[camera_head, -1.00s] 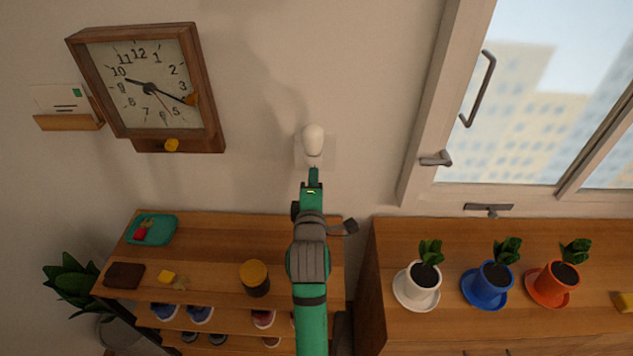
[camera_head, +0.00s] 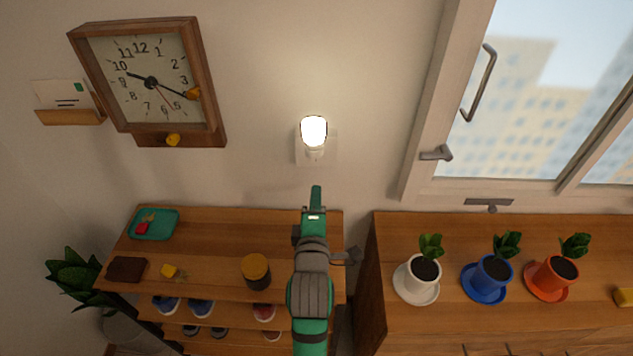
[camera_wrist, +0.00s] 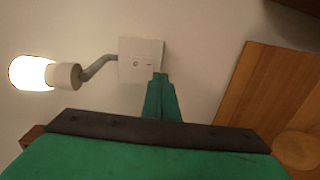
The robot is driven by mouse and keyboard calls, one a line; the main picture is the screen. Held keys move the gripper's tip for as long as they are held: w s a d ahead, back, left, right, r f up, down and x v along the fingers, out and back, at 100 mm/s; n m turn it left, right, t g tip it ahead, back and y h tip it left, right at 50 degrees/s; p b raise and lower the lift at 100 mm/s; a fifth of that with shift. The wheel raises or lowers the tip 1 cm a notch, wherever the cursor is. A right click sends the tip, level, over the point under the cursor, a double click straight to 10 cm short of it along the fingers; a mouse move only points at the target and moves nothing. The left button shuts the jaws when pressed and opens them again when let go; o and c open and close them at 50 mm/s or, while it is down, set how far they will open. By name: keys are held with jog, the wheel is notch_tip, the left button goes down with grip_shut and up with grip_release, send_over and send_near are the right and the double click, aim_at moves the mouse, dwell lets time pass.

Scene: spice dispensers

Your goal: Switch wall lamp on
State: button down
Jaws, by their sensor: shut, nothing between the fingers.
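The wall lamp (camera_head: 313,131) is mounted on the wall between the clock and the window, and its bulb glows bright white. In the wrist view the glowing bulb (camera_wrist: 32,73) sits at the left, joined by a bent grey stem to a square white wall plate (camera_wrist: 140,58) with small marks on its face. My gripper (camera_head: 316,190) is shut and empty, below the lamp and apart from it in the head view. In the wrist view its green fingers (camera_wrist: 160,84) overlap the plate's lower edge; contact cannot be told.
A wooden clock (camera_head: 150,80) hangs at the left. Below is a wooden shelf (camera_head: 215,222) with a yellow-lidded jar (camera_head: 256,271). At the right, potted plants stand on a cabinet (camera_head: 450,225) under the window (camera_head: 540,90). The wall around the lamp is clear.

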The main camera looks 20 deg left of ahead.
jog(key=v, duration=0.2)
jog(key=f+v, duration=0.1)
jog(key=v, duration=0.2)
jog(key=shift+s+a+f, duration=0.1)
jog(key=shift+s, duration=0.15)
jog(key=shift+f, duration=0.1)
jog(key=s+d+f+m+h, duration=0.1)
jog(key=s+d+f+m, duration=0.35)
jog(key=s+f, duration=0.25)
jog(key=s+d+f+m+h, duration=0.1)
jog(key=s+d+f+m, duration=0.3)
jog(key=s+f+m, duration=0.25)
jog(key=s+d+f+m+h, duration=0.1)
jog(key=s+d+m, duration=0.2)
jog(key=s, duration=0.6)
jog(key=s+d+f+m+h, duration=0.1)
jog(key=s+d+m, duration=0.3)
jog(key=s+m, duration=0.3)
jog(key=s, duration=0.3)
jog(key=shift+f+g+h, duration=0.3)
jog(key=shift+f, duration=0.1)
